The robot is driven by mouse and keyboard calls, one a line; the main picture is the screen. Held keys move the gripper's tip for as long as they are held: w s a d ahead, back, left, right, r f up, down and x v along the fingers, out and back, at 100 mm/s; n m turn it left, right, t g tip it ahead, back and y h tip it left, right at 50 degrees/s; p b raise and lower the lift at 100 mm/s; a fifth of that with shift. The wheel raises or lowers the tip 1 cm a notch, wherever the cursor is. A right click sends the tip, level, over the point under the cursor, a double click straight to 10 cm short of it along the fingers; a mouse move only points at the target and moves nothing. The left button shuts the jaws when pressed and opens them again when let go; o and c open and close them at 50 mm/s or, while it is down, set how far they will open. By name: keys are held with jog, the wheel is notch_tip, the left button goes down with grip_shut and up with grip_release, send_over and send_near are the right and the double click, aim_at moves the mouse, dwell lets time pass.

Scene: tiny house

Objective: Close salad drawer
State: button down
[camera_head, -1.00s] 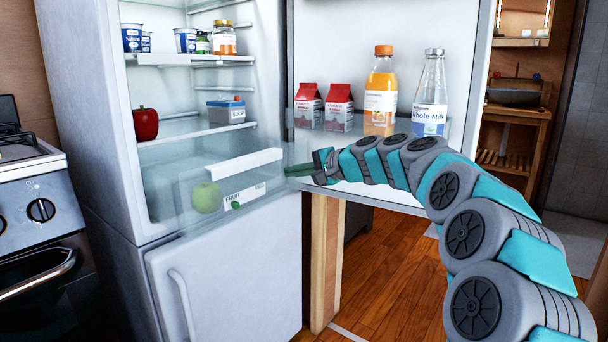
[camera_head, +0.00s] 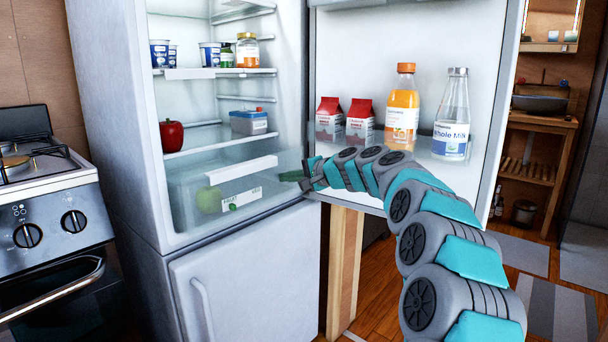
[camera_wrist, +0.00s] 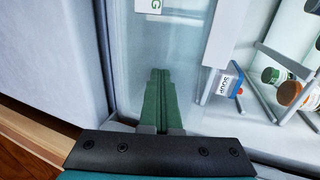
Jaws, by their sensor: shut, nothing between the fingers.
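The clear salad drawer (camera_head: 185,207) sits at the bottom of the open fridge compartment and looks almost fully in; a small remaining gap cannot be ruled out. My gripper (camera_head: 284,176) is shut and empty, at the right end of the drawer front. In the wrist view, my green fingers (camera_wrist: 159,82) lie together over the clear drawer panel (camera_wrist: 135,55). Whether they touch it cannot be told.
The fridge door (camera_head: 410,60) stands open on the right, with cartons (camera_head: 345,120) and bottles (camera_head: 403,108) in its rack. A red pepper (camera_head: 172,135) and a container (camera_head: 248,122) stand on the shelf above. A stove (camera_head: 45,205) is at the left.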

jog(key=w+a+p, duration=0.2)
jog(key=a, duration=0.1)
jog(key=w+a+p, duration=0.3)
jog(key=a, duration=0.1)
jog(key=w+a+p, duration=0.2)
jog(key=w+a, duration=0.1)
jog(key=shift+w+a, duration=0.1)
jog(key=shift+a, duration=0.15)
jog(key=shift+w+r+p, duration=0.1)
jog(key=shift+r+p, duration=0.05)
jog(key=shift+p, duration=0.15)
jog(key=shift+a+r, duration=0.15)
